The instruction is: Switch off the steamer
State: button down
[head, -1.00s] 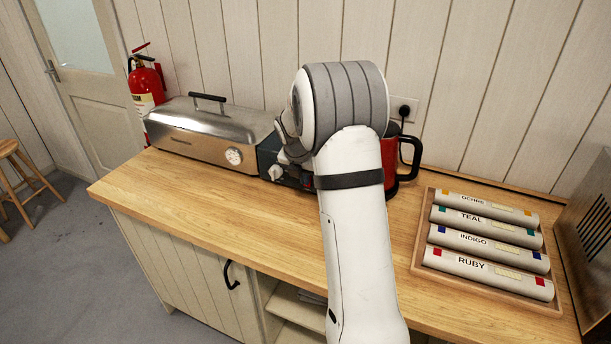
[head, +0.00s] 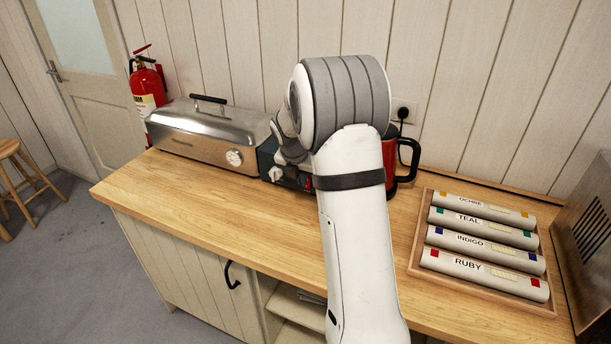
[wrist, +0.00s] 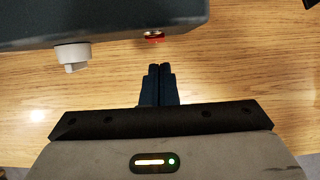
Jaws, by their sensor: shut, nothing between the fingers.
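The steamer (head: 218,146) is a long stainless steel chest with a black lid handle and a round white dial, at the back left of the counter in the head view. A dark blue-grey box (head: 265,158) adjoins its right end, with a pale knob (head: 276,174) on its front. The wrist view shows this box (wrist: 90,20) from close up, with the white knob (wrist: 72,57) at left and a red switch (wrist: 154,37) with a metal collar. My gripper (wrist: 158,68) is shut and empty, its tips just short of the red switch, with a visible gap. My arm hides the gripper in the head view.
A red kettle (head: 390,152) with a black handle stands behind my arm. A wooden tray (head: 418,235) of labelled rolls lies at right, beside a metal cabinet (head: 590,240). A fire extinguisher (head: 147,88) hangs at the far left. The front left counter is clear.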

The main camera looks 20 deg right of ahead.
jog(key=b+v, duration=0.1)
jog(key=v, duration=0.9)
jog(key=shift+r, duration=0.4)
jog(key=s+a+m+y, duration=0.1)
jog(key=s+a+m, duration=0.2)
jog(key=s+m, duration=0.6)
jog(key=s+a+m+y, duration=0.1)
jog(key=s+a+m, duration=0.3)
jog(key=s+m, duration=0.4)
jog(key=s+a+m, duration=0.4)
jog(key=s+m, duration=0.5)
jog(key=s, duration=0.5)
jog(key=shift+s+m+t+y, duration=0.2)
jog(key=shift+m+t+y, duration=0.1)
jog(key=shift+y, duration=0.1)
